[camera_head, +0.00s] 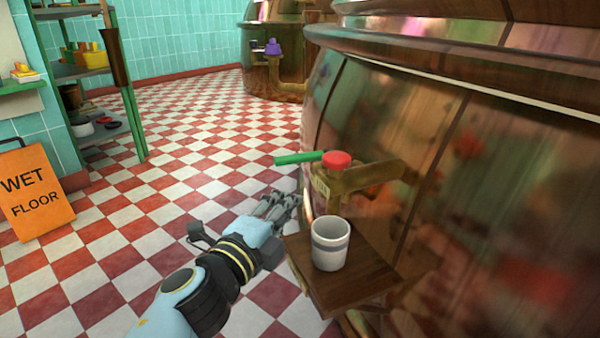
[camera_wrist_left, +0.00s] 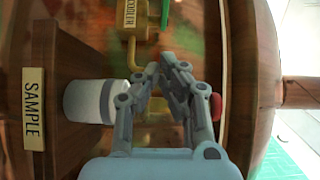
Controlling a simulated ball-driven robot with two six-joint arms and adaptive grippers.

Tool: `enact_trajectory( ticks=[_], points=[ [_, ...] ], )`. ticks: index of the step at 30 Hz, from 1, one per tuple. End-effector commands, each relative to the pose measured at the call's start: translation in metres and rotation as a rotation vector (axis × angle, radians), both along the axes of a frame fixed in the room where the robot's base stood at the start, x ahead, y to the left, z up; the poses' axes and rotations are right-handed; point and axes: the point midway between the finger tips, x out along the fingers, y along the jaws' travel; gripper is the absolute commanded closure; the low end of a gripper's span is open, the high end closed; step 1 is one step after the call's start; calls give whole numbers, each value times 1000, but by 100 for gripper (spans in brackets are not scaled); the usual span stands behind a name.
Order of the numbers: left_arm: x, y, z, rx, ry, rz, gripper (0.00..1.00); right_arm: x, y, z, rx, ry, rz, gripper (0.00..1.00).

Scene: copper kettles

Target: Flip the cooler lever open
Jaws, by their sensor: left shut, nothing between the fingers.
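The cooler tap is a brass pipe (camera_head: 362,177) on the side of a big copper kettle, with a red cap (camera_head: 337,159). Its green lever (camera_head: 298,158) sticks out to the left in the head view. In the left wrist view the green lever (camera_wrist_left: 165,14) shows at the top, near a COOLER label (camera_wrist_left: 130,14), and part of the red cap (camera_wrist_left: 216,107) shows behind a finger. My left gripper (camera_head: 286,201) is shut and empty, below the lever and left of the tap; it also shows in the left wrist view (camera_wrist_left: 166,68). Contact with the tap cannot be told. My right gripper is out of view.
A white cup with a grey band (camera_head: 330,244) stands on a small wooden shelf (camera_head: 350,290) below the tap, close to my left gripper. A SAMPLE label (camera_wrist_left: 33,108) is on the shelf. A wet floor sign (camera_head: 35,192) and a rack (camera_head: 128,95) stand left. The checkered floor between is clear.

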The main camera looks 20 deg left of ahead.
Motion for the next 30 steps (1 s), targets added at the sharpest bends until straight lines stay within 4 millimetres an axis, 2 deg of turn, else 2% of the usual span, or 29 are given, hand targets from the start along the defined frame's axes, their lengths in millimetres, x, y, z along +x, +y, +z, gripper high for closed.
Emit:
enact_trajectory(
  ticks=[11,15,21,30],
  points=[
    [80,-12,0,0,-2,0,100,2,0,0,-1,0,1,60],
    [98,0,-1,4,-1,1,100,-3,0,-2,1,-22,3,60],
    [111,10,0,1,0,1,100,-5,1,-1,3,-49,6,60],
    [113,12,0,-1,0,1,100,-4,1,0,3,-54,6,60]
  ],
)
